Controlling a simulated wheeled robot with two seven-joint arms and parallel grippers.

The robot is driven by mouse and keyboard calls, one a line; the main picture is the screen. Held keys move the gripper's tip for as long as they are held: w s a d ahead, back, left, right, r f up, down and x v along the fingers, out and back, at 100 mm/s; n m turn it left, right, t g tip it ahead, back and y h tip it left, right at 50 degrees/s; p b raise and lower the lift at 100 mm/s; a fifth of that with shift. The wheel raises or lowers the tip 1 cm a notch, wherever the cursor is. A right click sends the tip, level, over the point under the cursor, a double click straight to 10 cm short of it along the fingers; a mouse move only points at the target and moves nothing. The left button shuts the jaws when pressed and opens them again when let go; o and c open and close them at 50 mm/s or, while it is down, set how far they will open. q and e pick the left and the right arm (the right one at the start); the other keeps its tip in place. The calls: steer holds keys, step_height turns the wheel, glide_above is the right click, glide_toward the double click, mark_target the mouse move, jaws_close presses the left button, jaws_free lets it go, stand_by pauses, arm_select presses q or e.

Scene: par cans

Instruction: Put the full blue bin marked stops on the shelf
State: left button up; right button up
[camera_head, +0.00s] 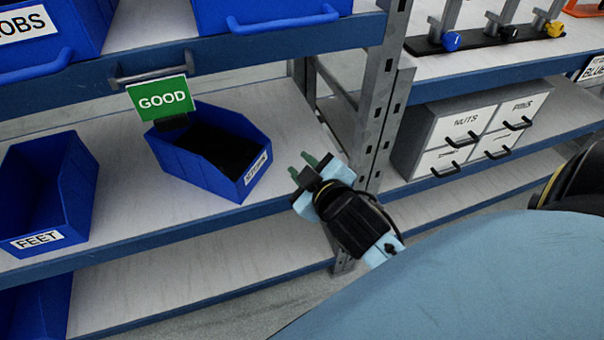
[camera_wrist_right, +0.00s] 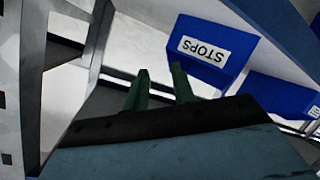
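A blue bin marked STOPS (camera_head: 205,165) sits on the middle shelf (camera_head: 115,185), turned at an angle. Its inside is dark, and I cannot tell what fills it. Its label reads upside down in the right wrist view (camera_wrist_right: 212,45). My right gripper (camera_head: 309,161) is to the right of the bin, apart from it, near the rack's upright. Its two green fingers stand apart with nothing between them; they also show in the right wrist view (camera_wrist_right: 160,72). My left gripper is not in view.
A green GOOD sign (camera_head: 161,98) stands at the bin's back end. A blue FEET bin (camera_head: 65,180) is to its left. The rack's upright (camera_head: 385,95) is just right of my right gripper. Grey drawers marked NUTS (camera_head: 462,125) are further right. Bare shelf lies between the bins.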

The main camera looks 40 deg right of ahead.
steer(key=s+a+f+m+g+y, duration=0.3)
steer(key=s+a+f+g+y, duration=0.1)
steer(key=s, duration=0.5)
steer(key=a+f+g, duration=0.1)
steer(key=a+f, duration=0.1)
steer(key=a, duration=0.1)
steer(key=shift+s+f+g, duration=0.3)
steer(key=shift+g, duration=0.1)
